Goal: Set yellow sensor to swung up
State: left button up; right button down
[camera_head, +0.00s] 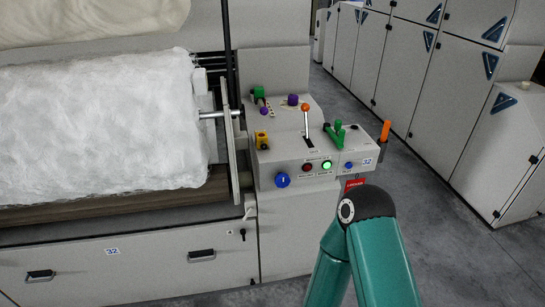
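The yellow sensor (262,140) is a small yellow block at the left edge of the grey control console (290,143), beside the roll of white fibre. It is small in the view, and I cannot tell whether it is swung up or down. Neither of my grippers is in view. A teal elbow and links of one of my arms rise from the bottom, right of centre, in front of the console's lower right. No gripper shows near the sensor.
The console carries an orange-topped lever (306,108), green handles (337,132), a purple knob (292,100), a blue knob (282,180), and red (307,168) and green (327,165) buttons. An orange handle (385,131) stands at its right. Grey cabinets (408,75) line the right; open floor lies between.

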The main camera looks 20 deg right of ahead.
aim_at(261, 137)
jog(key=u, duration=0.1)
jog(key=i, duration=0.95)
jog(key=z, duration=0.1)
